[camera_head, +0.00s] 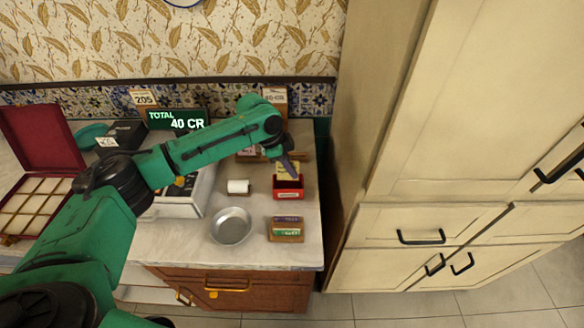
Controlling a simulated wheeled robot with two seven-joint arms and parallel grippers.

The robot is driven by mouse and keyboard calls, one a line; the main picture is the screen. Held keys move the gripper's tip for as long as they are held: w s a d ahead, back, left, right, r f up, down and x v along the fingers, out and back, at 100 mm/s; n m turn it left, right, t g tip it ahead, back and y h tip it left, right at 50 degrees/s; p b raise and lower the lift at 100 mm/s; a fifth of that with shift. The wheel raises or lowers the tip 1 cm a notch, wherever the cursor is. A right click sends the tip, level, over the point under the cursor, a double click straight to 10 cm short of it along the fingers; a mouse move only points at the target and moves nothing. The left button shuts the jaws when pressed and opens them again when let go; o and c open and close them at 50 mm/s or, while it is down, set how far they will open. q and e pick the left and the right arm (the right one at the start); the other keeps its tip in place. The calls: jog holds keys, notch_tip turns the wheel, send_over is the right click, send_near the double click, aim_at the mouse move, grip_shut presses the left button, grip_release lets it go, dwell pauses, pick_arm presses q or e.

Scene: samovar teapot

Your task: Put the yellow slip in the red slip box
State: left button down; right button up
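The yellow slip (281,172) shows at the tips of my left gripper (289,170), just above and behind the red slip box (288,194). My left gripper points down and its fingers look close together on the slip. The slip's lower edge meets the back of the box opening in the picture; I cannot tell whether it is inside or only above. The red slip box is a small open box with a pale label on its front, on the counter near its right edge. My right gripper is not in view.
A round metal dish (231,226), a white roll (238,187) and a wooden tray with purple and green slips (286,230) stand near the box. A cash register display (178,121) and an open red case (45,150) are left. A tall cabinet (470,110) bounds the right.

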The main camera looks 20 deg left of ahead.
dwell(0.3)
pick_arm(q)
jog(key=c, duration=0.6)
grip_release()
notch_tip(320, 180, up, 7)
jog(key=p, duration=0.7)
jog(key=shift+p, duration=0.3)
jog(key=shift+f, duration=0.1)
